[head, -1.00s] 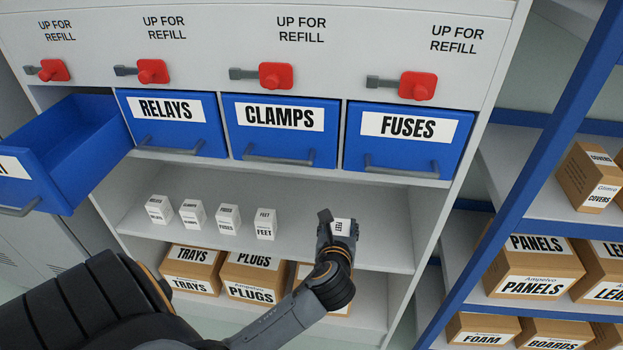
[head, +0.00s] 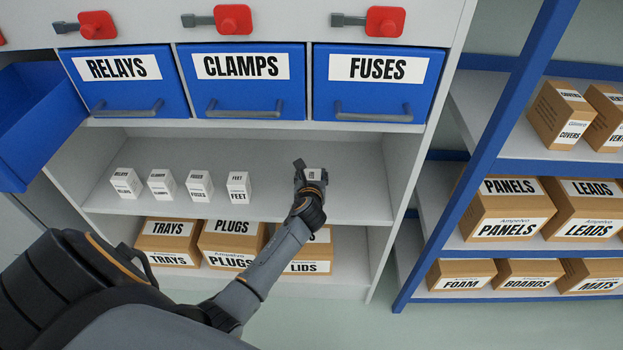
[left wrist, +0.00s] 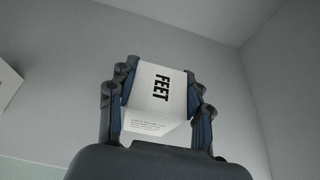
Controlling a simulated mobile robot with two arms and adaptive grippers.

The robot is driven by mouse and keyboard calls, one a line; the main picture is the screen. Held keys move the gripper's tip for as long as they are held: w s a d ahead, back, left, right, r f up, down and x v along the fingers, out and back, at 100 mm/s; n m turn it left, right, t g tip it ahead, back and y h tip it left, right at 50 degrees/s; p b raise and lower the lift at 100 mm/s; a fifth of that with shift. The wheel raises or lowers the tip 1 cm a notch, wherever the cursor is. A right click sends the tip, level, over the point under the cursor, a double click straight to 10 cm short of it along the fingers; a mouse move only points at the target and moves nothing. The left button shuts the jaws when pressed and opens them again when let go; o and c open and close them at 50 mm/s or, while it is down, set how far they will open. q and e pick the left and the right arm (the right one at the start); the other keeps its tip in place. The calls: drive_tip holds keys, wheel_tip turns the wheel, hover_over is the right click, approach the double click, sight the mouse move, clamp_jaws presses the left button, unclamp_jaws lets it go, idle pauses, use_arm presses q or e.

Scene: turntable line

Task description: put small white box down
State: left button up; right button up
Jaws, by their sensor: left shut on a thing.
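My left gripper (head: 311,180) is at the right part of the open shelf under the blue drawers. It is shut on a small white box (head: 314,174). In the left wrist view the box (left wrist: 160,95) sits between both fingers and reads FEET, turned sideways. Whether the box touches the shelf board (head: 350,205) is hidden by the gripper. Several small white boxes stand in a row to the left: RELAYS (head: 126,183), CLAMPS (head: 161,184), FUSES (head: 199,186) and another FEET box (head: 238,186). My right gripper is not in view.
Blue drawers labelled RELAYS (head: 125,85), CLAMPS (head: 241,85) and FUSES (head: 378,85) hang above the shelf. An open blue drawer (head: 35,120) juts out at left. Brown cartons such as PLUGS (head: 230,240) stand below. A blue-framed rack (head: 480,150) is at right.

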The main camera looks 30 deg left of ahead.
use_arm(q)
drive_tip(key=shift+f, duration=0.3)
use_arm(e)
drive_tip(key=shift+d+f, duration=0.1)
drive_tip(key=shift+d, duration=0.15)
use_arm(q)
drive_tip(key=shift+f, duration=0.1)
drive_tip(key=o, duration=1.2)
drive_tip(key=shift+o, duration=0.2)
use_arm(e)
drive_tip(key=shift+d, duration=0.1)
